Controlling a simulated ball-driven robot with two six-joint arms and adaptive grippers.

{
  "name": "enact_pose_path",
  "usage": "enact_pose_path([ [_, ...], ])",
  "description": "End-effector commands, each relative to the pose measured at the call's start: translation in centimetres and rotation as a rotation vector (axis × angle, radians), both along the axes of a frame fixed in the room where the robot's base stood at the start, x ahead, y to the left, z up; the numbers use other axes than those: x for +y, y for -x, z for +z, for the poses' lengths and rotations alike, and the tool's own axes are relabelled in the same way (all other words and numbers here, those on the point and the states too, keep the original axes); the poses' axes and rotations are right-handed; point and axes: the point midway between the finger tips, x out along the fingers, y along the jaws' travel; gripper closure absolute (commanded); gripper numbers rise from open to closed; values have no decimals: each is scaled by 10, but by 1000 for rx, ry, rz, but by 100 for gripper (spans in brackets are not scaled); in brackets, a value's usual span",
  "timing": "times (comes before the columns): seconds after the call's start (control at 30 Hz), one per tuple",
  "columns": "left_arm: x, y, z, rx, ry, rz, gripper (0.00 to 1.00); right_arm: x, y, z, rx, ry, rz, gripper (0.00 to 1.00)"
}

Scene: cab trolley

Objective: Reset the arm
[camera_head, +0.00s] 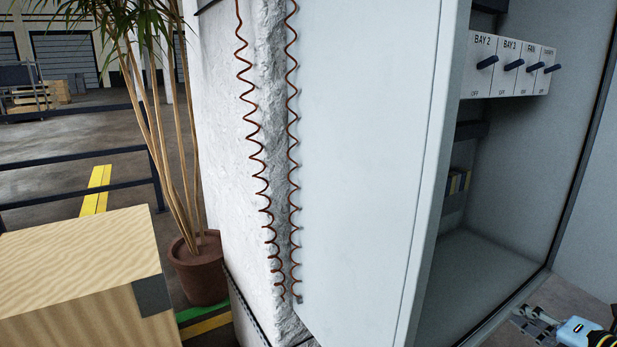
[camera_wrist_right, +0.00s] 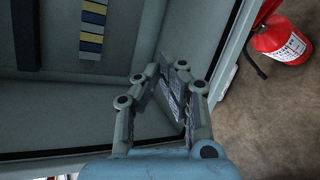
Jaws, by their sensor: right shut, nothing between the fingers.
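My right gripper (camera_wrist_right: 172,100) reaches up from the bottom of the right wrist view, its fingers shut with nothing between them. In the head view the right gripper (camera_head: 535,322) shows only in part, at the bottom right corner, near the lower edge of the open grey cabinet (camera_head: 490,260). In the wrist view the cabinet's inside wall (camera_wrist_right: 55,105) lies behind the fingers; whether they touch it I cannot tell. My left gripper is in neither view.
A row of labelled switches (camera_head: 508,65) sits high inside the cabinet. A red fire extinguisher (camera_wrist_right: 280,40) stands on the floor right of the cabinet. Coiled copper wires (camera_head: 258,160), a potted plant (camera_head: 200,268) and a wooden box (camera_head: 80,275) are to the left.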

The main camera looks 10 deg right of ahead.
Motion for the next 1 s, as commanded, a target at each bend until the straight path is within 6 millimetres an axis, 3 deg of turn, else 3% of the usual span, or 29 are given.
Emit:
enact_pose_path([
  [0.03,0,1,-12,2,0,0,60,6,20,-46,56,-88,-69,100],
  [0.2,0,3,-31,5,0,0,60,27,95,-166,237,-375,-329,100],
  [0.37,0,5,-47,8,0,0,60,62,182,-265,409,-618,-601,100],
  [0.5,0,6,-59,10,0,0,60,102,267,-335,557,-810,-867,100],
  [0.63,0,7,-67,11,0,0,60,143,347,-381,679,-960,-1137,100],
  [0.8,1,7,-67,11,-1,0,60,175,428,-407,769,-1097,-1486,100],
  [0.9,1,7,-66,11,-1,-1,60,174,454,-411,768,-1149,-1660,100],
  [1.0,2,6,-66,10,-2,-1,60,174,457,-411,753,-1179,-1721,100],
])
